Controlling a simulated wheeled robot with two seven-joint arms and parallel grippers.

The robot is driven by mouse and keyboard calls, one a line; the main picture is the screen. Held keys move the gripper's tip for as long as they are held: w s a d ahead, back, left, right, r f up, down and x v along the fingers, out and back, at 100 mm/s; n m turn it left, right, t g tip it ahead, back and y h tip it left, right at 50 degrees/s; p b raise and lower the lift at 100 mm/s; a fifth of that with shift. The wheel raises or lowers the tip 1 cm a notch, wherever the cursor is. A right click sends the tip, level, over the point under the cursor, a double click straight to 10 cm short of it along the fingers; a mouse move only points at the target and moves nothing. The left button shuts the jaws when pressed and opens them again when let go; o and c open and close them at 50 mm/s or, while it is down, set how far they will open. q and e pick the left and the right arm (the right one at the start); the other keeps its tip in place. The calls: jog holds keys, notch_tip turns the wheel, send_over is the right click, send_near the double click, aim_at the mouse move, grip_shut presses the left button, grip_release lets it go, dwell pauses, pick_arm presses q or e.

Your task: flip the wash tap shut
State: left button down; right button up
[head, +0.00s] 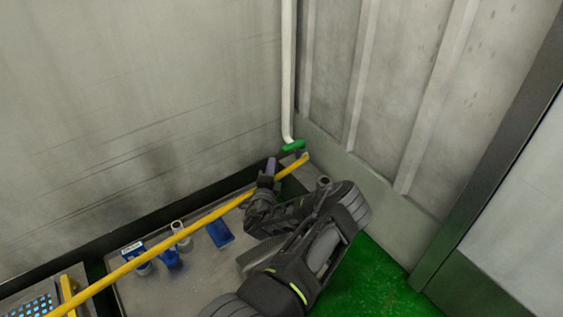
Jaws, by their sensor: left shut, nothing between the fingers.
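The wash tap shows as a green handle (294,146) at the bottom end of a white vertical pipe (287,70) in the wall corner. The handle lies roughly level, across the pipe's foot. My left gripper (270,167) is shut with nothing in it, a little below and left of the green handle and apart from it in the picture. A purple part shows at the gripper's tip; its detail is too small to make out. My right gripper is out of view.
A yellow rail (200,222) runs diagonally along the grey bench, up to near the tap. Blue pieces (220,233) and a grey cylinder (181,235) stand on the bench. A crate (35,308) is at lower left. Green floor (375,285) is clear at right, beside a dark frame (490,170).

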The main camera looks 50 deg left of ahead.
pick_arm(q)
jog(key=shift+s+a+f+p, duration=0.15)
jog(key=shift+s+a, duration=0.2)
jog(key=shift+s, duration=0.35)
jog(key=shift+s+a+r+p, duration=0.15)
jog(key=shift+s+a, duration=0.25)
jog(key=shift+s, duration=0.3)
jog(key=shift+s+a+f+p, duration=0.15)
jog(key=shift+s+a, duration=0.2)
jog(key=shift+s, duration=0.35)
